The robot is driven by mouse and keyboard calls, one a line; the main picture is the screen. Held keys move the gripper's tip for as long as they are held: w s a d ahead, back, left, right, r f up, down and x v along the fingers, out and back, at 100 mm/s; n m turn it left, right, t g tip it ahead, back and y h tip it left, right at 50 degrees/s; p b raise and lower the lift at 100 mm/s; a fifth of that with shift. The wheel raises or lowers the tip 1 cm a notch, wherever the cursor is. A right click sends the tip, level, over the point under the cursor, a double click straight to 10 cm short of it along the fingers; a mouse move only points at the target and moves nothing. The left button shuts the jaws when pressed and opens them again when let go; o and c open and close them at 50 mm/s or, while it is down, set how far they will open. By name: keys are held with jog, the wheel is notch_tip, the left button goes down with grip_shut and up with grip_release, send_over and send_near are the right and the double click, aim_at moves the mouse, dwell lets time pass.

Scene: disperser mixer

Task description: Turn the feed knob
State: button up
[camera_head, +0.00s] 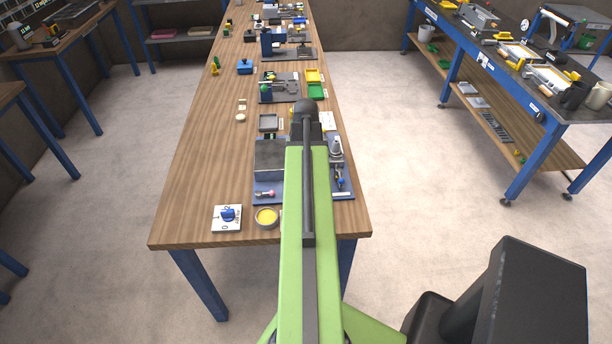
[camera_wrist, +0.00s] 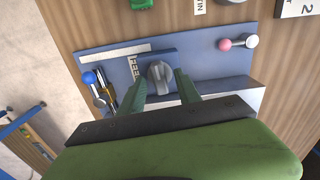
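A grey knob (camera_wrist: 160,76) sits on a dark blue square on the blue base plate (camera_wrist: 205,66) of the mixer in the wrist view. My gripper (camera_wrist: 163,84) is open, with one green finger on each side of the knob and gaps visible between. I cannot tell how far the fingertips are above the plate. In the head view the mixer's base plate (camera_head: 343,194) is partly covered by my green arm, which hides the knob and my fingertips.
A pink-tipped lever (camera_wrist: 238,43) lies right of the knob, and a blue-tipped lever (camera_wrist: 92,80) lies left. A white plate with a blue knob (camera_head: 228,213) and a yellow-filled dish (camera_head: 266,217) stand near the wooden table's (camera_head: 200,170) front edge. Several devices stand farther back.

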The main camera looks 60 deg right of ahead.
jog(key=shift+c, duration=0.3)
grip_shut()
jog(key=m, duration=0.3)
jog(key=shift+o, duration=0.3)
grip_release()
